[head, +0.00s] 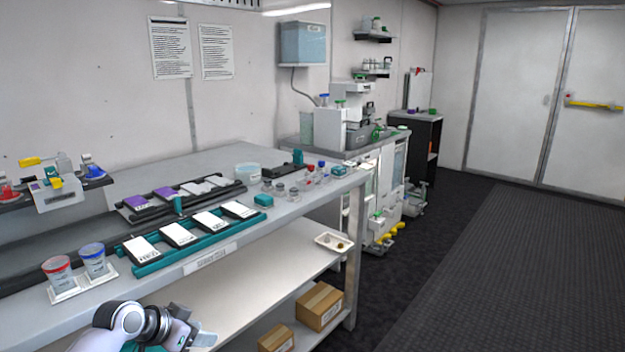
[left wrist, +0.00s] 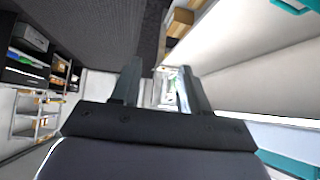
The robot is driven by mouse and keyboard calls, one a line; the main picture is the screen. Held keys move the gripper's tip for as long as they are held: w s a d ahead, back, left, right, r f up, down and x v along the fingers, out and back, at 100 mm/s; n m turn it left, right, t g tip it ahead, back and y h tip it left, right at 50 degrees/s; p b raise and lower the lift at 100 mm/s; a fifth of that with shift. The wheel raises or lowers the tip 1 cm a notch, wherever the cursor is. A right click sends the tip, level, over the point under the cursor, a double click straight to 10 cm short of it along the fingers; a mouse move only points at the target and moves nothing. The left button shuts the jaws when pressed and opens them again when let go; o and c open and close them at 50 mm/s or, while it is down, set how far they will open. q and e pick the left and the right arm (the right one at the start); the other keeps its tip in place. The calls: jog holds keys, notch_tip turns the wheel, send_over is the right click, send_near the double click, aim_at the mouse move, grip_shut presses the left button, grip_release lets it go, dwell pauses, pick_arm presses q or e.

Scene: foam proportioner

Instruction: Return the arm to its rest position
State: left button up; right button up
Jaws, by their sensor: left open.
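My left gripper (head: 192,338) shows at the bottom of the head view, in front of the bench's front edge and below its top. In the left wrist view its two fingers (left wrist: 160,88) stand apart with nothing held between them. Through the gap a small, unclear bright area shows in the distance. My left arm comes in from the bottom left of the head view. My right gripper is in neither view.
The bench (head: 140,294) carries two cups (head: 94,260) near its front edge and a teal rack (head: 150,268) of white cards. Cardboard boxes (head: 319,306) stand on the low shelf. The dark floor (head: 470,270) to the right is clear.

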pick_arm(q)
jog(key=s+d+f+n+t, duration=0.15)
jog(key=s+d+f, duration=0.25)
jog(key=s+f, duration=0.95)
jog(key=s+r+n+t+y+p, duration=0.1)
jog(key=s+n+y, duration=0.1)
jog(key=s, duration=1.5)
jog(key=shift+s+a+r+n+t+y, duration=0.15)
jog(key=shift+s+a+n+t+y, duration=0.05)
jog(key=shift+a+n+t+y, duration=0.2)
